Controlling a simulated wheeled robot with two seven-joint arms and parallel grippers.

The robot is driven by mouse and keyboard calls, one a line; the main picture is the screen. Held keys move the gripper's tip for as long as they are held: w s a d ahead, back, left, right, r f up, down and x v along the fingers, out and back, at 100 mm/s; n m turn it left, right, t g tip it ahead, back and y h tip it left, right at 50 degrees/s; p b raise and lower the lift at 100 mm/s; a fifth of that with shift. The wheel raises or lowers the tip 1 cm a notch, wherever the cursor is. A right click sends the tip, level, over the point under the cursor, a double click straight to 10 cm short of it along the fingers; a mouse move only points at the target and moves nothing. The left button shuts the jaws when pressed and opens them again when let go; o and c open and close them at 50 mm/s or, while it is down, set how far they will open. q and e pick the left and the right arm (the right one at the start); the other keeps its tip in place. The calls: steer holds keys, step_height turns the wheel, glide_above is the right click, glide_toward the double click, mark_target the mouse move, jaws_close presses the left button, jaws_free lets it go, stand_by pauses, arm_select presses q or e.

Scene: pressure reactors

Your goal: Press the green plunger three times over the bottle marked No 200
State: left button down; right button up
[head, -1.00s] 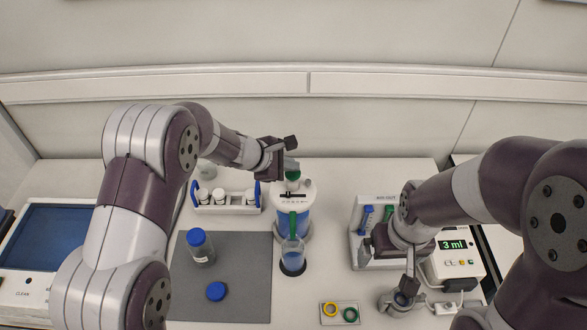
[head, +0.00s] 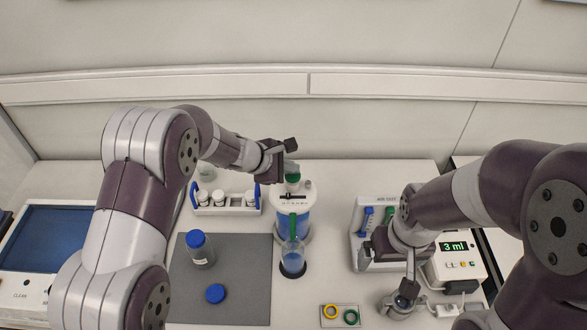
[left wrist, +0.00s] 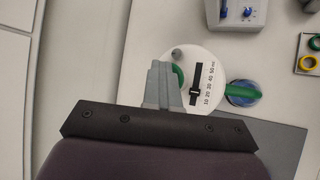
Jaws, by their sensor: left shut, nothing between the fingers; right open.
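The dispenser (head: 292,203) has a white top with a scale and a blue body. Its green plunger (head: 293,177) sits on top, and it also shows in the left wrist view (left wrist: 178,75). My left gripper (head: 291,169) is shut and empty, with its tips at or just over the plunger; contact is not clear. It partly covers the plunger in the left wrist view (left wrist: 163,75). A green spout (head: 293,226) points down over a clear bottle (head: 293,261) with blue at its bottom, upright in a dark round recess. I cannot read its mark. My right gripper (head: 408,291) is open at the front right.
A grey mat (head: 245,290) holds a blue-capped bottle (head: 199,247) and a loose blue cap (head: 215,293). A white rack (head: 227,209) of small bottles stands behind. A display (head: 455,246) reads 3 ml. Yellow and green rings (head: 340,315) lie at the front.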

mark_target(290, 176)
arm_select(q)
steer(key=shift+r+p, duration=0.55)
steer(key=shift+r, duration=0.35)
steer(key=shift+w+r+p, duration=0.1)
steer(key=shift+r+p, duration=0.35)
steer(key=shift+r, duration=0.15)
step_height(290, 176, up, 5)
steer(key=p, duration=0.3)
steer(key=shift+f, duration=0.1)
stand_by(1.4)
